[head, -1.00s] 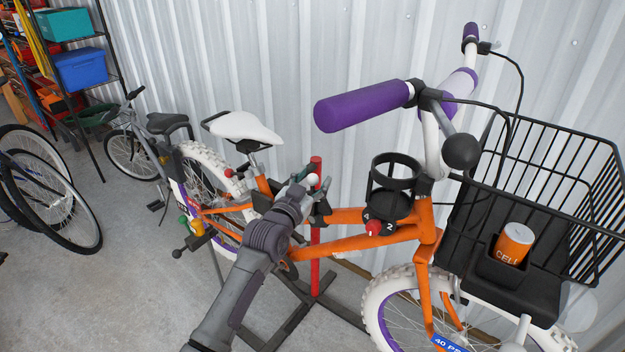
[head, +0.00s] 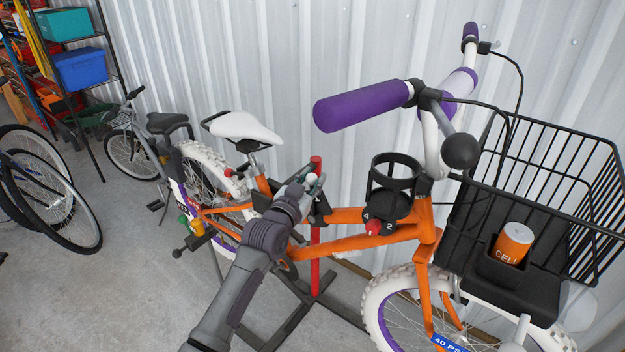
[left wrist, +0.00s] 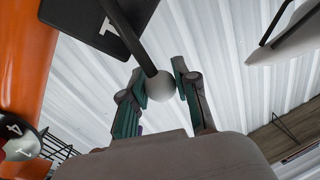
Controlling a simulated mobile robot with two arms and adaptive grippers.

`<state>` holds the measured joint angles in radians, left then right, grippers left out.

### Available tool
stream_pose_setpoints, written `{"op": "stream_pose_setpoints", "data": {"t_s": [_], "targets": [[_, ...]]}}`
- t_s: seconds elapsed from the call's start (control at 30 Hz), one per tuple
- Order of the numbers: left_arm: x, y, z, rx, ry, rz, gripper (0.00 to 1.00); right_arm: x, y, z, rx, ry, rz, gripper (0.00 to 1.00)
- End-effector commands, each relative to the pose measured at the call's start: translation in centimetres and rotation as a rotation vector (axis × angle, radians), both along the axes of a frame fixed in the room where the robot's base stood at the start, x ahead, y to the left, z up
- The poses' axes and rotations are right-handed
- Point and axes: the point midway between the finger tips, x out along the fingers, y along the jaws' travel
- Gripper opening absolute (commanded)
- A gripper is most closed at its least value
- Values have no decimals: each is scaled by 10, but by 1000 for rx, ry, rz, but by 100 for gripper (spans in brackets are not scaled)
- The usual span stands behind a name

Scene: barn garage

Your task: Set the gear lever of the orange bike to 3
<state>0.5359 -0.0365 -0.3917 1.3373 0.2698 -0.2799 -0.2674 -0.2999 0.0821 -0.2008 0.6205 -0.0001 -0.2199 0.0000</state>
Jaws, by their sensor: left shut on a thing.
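The orange bike (head: 350,244) stands by the metal wall. Its gear lever has a white ball knob (head: 312,178) beside the red post. My left gripper (head: 311,184) is shut on the knob, with a green-padded finger on each side in the left wrist view (left wrist: 160,90). My right gripper is not in view.
A red knob with a numbered dial (head: 373,228) is on the frame, below a black cup holder (head: 395,175). A purple handlebar grip (head: 362,106) and black basket (head: 590,150) are to the right. A red stand post (head: 316,245) is close to my gripper.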

Motion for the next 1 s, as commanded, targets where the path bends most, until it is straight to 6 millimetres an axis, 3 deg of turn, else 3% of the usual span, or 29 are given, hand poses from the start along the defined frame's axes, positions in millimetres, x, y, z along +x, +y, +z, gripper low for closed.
{"op": "stream_pose_setpoints", "data": {"t_s": [0.47,1.0], "targets": [[23,32,-9,-248,181,3,0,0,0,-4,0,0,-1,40],[52,72,-45,-645,469,2,0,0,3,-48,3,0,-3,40]]}}
